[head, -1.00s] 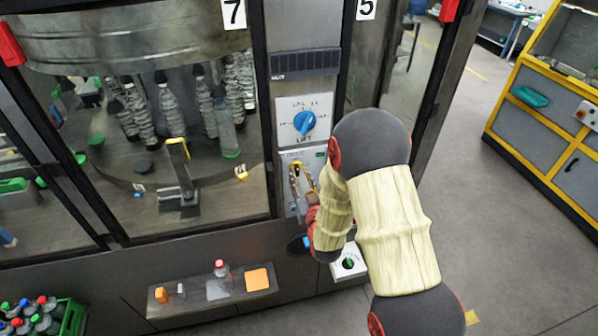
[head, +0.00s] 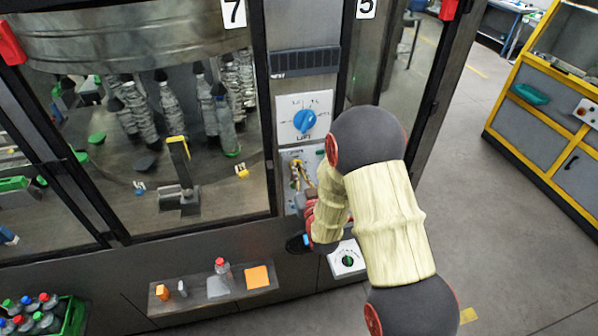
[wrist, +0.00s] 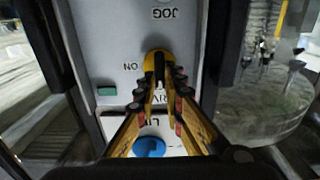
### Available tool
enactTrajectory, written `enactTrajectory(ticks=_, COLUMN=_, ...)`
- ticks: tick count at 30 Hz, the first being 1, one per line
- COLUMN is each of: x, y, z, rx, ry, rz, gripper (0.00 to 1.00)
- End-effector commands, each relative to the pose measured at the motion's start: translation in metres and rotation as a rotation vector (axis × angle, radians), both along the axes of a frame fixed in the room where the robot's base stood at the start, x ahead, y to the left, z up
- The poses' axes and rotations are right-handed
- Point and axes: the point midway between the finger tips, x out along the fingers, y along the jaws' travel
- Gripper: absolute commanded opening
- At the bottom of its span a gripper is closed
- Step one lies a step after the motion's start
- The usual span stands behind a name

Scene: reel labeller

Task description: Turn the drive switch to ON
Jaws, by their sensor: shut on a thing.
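The drive switch, a yellow and black knob (wrist: 158,60), sits on the grey control panel in the wrist view. My gripper (wrist: 160,82) is closed around it, with fingertips on both its sides. "ON" is printed beside the knob and "JOG" beyond it, both upside down in this view. The "DRIVE" label is partly hidden by the fingers. In the head view the gripper (head: 299,180) is at the panel below the blue knob, and my arm covers part of it. I cannot tell exactly which mark the switch points to.
A blue LIFT knob (head: 304,121) is on the plate just above the drive switch. A green switch (head: 347,261) is on a white plate below right. A glass door (head: 185,215) is to the left. A shelf (head: 190,300) holds a bottle below.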

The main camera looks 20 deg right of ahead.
Motion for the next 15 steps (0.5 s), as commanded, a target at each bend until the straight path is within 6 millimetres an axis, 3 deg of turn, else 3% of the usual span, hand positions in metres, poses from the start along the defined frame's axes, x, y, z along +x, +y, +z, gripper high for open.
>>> enactTrajectory(ticks=15, x=0.0002, y=-0.0002, z=-0.0011, rx=0.021, ry=-0.001, rz=0.0, gripper=0.0)
